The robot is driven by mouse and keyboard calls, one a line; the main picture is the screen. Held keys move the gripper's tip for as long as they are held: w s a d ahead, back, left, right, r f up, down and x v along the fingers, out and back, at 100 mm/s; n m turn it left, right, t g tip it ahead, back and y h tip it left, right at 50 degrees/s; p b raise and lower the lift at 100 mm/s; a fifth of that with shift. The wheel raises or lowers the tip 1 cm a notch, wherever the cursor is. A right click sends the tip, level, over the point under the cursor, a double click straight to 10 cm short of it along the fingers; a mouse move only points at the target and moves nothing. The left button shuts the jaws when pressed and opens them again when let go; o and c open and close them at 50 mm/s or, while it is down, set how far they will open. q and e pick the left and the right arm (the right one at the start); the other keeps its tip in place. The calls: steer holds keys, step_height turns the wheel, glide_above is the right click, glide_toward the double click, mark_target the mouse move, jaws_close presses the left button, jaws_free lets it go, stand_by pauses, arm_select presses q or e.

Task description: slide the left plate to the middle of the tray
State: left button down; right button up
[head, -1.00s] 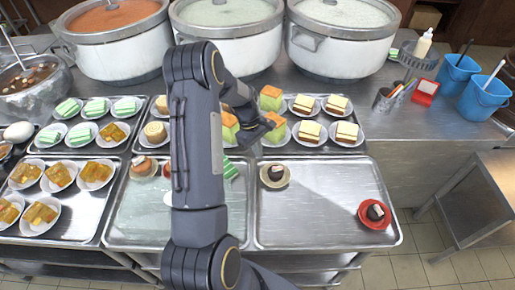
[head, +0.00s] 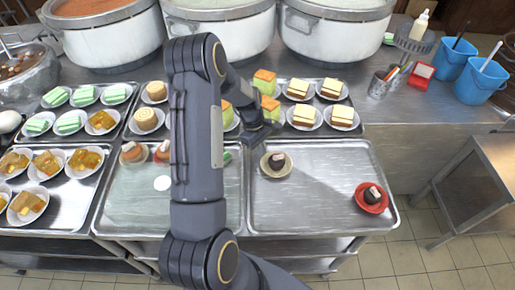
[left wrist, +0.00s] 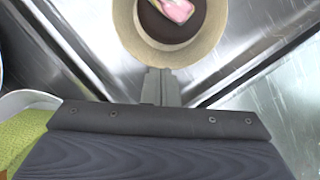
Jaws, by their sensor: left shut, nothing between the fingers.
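The left plate (head: 265,167) is cream and holds a dark round cake (head: 277,161) with a pale pink top. It sits near the back left of the right-hand front tray (head: 310,216). My left gripper (head: 270,131) is shut and empty, just behind the plate at the tray's back edge. In the left wrist view, the shut fingertips (left wrist: 160,74) are at the rim of the cream plate (left wrist: 126,38); I cannot tell if they touch. A red plate (head: 371,205) with a similar cake stands at the tray's right. My right gripper is not in view.
Trays of plated cakes (head: 303,117) stand behind. Large stockpots (head: 335,45) line the back. Blue buckets (head: 468,85) stand at the right. The tray's middle is clear.

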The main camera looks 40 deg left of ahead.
mark_target(286, 170)
arm_select(q)
steer(key=d, duration=0.9)
steer(key=shift+s+d, duration=0.1)
steer(key=shift+d, duration=0.15)
steer(key=shift+d+r, duration=0.1)
steer(key=shift+d, duration=0.05)
steer(key=p+v, duration=0.6)
steer(key=v, duration=0.4)
steer(key=shift+p, duration=0.4)
